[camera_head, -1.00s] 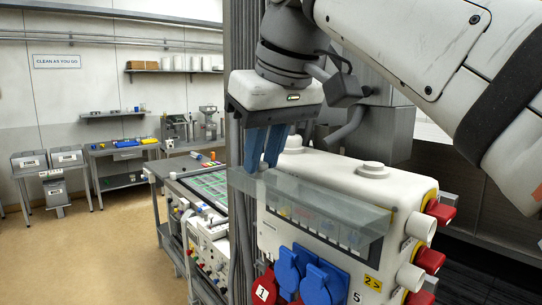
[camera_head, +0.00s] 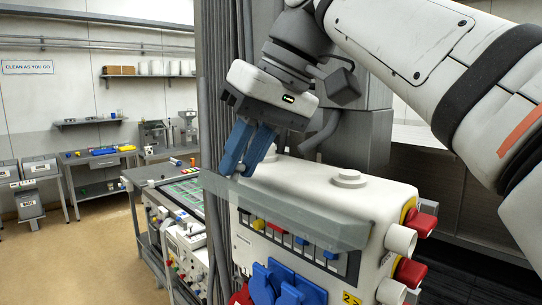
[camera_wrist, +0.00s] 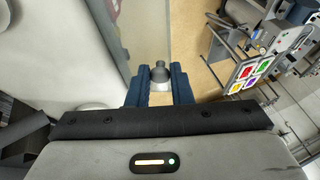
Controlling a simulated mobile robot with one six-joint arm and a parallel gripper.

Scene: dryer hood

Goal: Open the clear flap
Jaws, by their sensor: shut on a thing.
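The clear flap (camera_head: 300,212) is a long see-through strip along the upper front of a white socket box (camera_head: 388,192). It stands out from the box front, swung up above a row of small coloured switches (camera_head: 290,240). My gripper (camera_head: 238,172) has its blue fingers at the flap's left end, tilted. In the wrist view, my gripper (camera_wrist: 158,78) is shut on a small grey knob (camera_wrist: 159,73) between the fingertips, apparently the flap's. The flap's hinge line is hard to make out.
Blue socket covers (camera_head: 285,285) and red plugs (camera_head: 424,222) stick out from the box. A grey post with cables (camera_head: 218,110) stands close to the left of my gripper. A workbench (camera_head: 165,178) is behind it, and open floor lies to the left.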

